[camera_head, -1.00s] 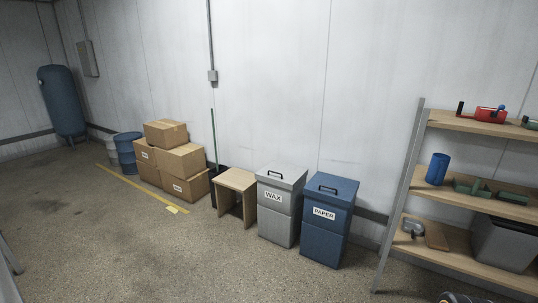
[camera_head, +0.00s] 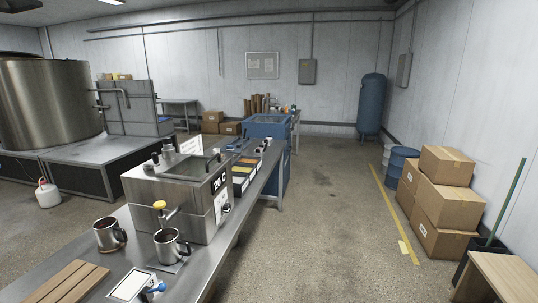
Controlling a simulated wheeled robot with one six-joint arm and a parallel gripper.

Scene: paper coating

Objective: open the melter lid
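The melter (camera_head: 177,195) is a boxy steel unit on the metal workbench (camera_head: 228,250), left of the picture's middle. From this distance I cannot tell clearly whether the lid is shut. One steel mug (camera_head: 168,246) stands below the spigot and another mug (camera_head: 108,234) stands to its left. My gripper is not in view.
A wooden slatted board (camera_head: 68,283) and a white pad (camera_head: 131,286) lie on the near bench. A blue cabinet (camera_head: 267,126) stands beyond the bench. Cardboard boxes (camera_head: 446,200) stand at right. The floor between is clear.

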